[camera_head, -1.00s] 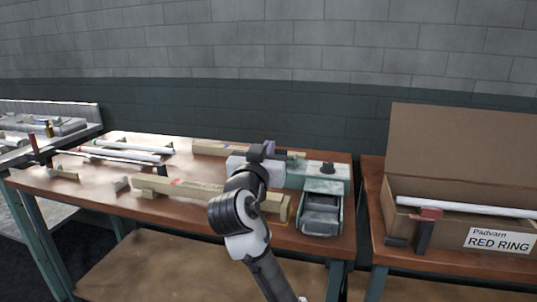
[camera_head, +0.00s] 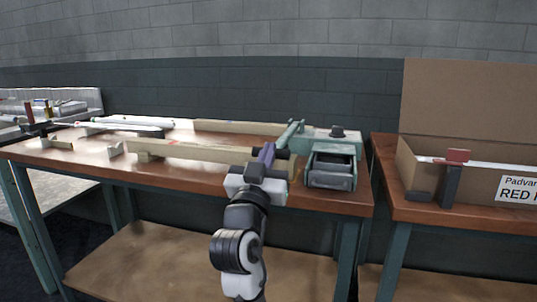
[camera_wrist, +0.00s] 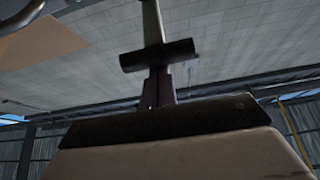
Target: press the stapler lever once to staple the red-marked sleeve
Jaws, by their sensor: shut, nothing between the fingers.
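The stapler (camera_head: 333,140) is a green machine at the right end of the wooden table. Its green lever (camera_head: 291,132) slants toward me and ends in a dark crossbar; the lever and crossbar (camera_wrist: 158,55) also show in the wrist view. The long cardboard sleeve (camera_head: 205,152), with a small red mark, lies left of the stapler; its right end is partly hidden by my gripper. My gripper (camera_head: 266,155) is shut and empty, its purple fingers close to the crossbar. In the wrist view the fingertips (camera_wrist: 159,72) overlap the crossbar; I cannot tell whether they touch.
A dark tray (camera_head: 332,172) sits at the stapler's front. Another cardboard sleeve (camera_head: 240,127) lies at the back, and white tubes (camera_head: 125,125) lie at the left. An open cardboard box (camera_head: 480,180) labelled RED stands on the right table. The table's front edge is under my gripper.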

